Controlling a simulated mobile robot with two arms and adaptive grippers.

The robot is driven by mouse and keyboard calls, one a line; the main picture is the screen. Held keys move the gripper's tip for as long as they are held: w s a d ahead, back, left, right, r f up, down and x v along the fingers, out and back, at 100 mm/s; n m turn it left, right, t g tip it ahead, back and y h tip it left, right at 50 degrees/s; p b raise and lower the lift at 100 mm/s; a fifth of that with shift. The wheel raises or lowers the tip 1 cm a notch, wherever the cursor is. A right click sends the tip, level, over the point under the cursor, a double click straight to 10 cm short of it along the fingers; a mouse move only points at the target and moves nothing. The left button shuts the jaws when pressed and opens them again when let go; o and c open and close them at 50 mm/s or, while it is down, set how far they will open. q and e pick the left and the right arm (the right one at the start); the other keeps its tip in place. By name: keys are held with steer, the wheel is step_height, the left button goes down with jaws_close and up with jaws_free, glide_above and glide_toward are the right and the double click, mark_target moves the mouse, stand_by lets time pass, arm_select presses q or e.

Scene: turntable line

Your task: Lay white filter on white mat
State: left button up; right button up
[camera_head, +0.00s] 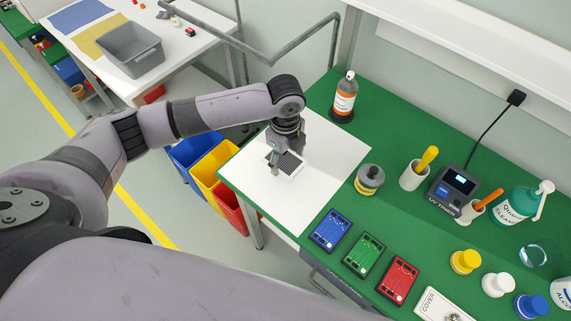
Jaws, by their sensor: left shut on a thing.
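The white filter (296,170), a small white-framed block with a dark ribbed face, is in my left gripper (278,158). My left gripper points down and is shut on the filter, over the middle of the white mat (322,185). The filter looks tilted, and I cannot tell whether it touches the mat. The gripper hides part of the filter, and my left arm covers part of the mat's far-left side. The mat lies flat on the green bench at its left end. My right gripper is not in view.
An orange-labelled bottle (344,97) stands behind the mat, and a dark-lidded jar (369,179) stands by its right edge. Blue (330,231), green (364,255) and red (396,281) boards lie in front. Most of the mat is bare.

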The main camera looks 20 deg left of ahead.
mark_target(286, 161)
arm_select(q)
step_height(286, 161, down, 4)
steer(key=shift+f+p, duration=0.1)
steer(key=shift+p, duration=0.25)
steer(key=shift+f, duration=0.45)
steer(key=o, duration=1.3)
steer(key=shift+f, duration=0.1)
steer(key=shift+c, duration=0.2)
steer(key=shift+r, duration=0.6)
step_height(286, 161, up, 11)
steer(key=b, duration=0.2)
steer(key=shift+b, duration=0.3)
